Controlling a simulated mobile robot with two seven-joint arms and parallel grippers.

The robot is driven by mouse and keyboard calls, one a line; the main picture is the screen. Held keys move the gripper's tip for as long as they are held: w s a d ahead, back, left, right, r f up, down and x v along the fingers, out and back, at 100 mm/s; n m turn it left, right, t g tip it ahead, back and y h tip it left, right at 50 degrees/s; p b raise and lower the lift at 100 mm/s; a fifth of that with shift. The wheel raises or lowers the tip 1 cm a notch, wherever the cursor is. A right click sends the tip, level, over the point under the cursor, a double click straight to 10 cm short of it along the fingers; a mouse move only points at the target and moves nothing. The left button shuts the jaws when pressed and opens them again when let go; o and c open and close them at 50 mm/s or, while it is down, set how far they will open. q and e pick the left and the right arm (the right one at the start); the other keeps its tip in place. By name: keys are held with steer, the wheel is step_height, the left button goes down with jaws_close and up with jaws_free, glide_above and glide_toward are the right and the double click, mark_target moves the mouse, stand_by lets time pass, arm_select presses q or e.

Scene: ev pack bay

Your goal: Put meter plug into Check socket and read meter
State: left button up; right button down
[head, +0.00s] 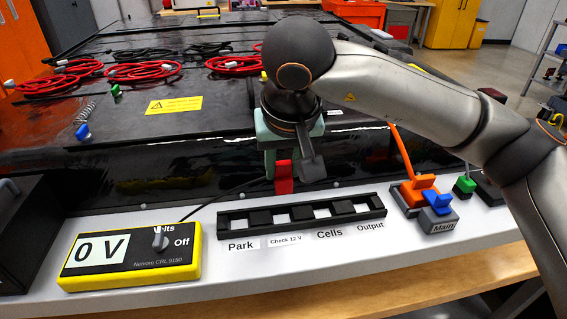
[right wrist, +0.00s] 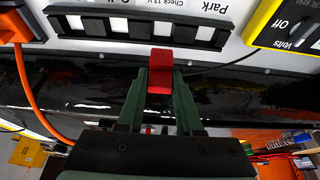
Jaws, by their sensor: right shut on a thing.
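My right gripper (head: 283,166) is shut on the red meter plug (head: 284,180) and holds it behind and above the black socket strip (head: 262,218). In the right wrist view the plug (right wrist: 160,72) sits between the green fingers (right wrist: 160,84), apart from the strip (right wrist: 140,28). The strip's labels read Park, Check 12 V, Cells and Output. In the head view the plug is roughly in line with Check 12 V. The yellow meter (head: 130,255) reads 0 V; its knob (head: 160,239) points up towards Volts. My left gripper is out of view.
A thin black lead (head: 225,197) runs behind the strip. An orange-handled Main switch (head: 425,200) and a green connector (head: 465,186) stand right of the strip. The black battery pack (head: 100,185) with coiled red cables (head: 143,71) lies behind. The white ledge in front is clear.

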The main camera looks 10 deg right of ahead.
mark_target(284, 177)
steer(key=shift+b+x, duration=0.45)
steer(key=shift+x, duration=0.35)
steer(key=shift+f+b, duration=0.65)
steer(key=shift+f, duration=0.2)
steer(key=shift+f+b, duration=0.45)
steer(key=shift+f, duration=0.2)
steer(key=shift+b+x, duration=0.6)
steer(key=shift+x, duration=0.2)
steer(key=shift+s+f, duration=0.1)
steer(key=shift+f, duration=0.1)
arm_select(q)
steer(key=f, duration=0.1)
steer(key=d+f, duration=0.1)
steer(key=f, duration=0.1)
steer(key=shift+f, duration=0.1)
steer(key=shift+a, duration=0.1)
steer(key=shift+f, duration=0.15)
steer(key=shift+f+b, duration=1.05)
steer(key=shift+b, duration=0.2)
arm_select(e)
steer(key=shift+f, duration=1.3)
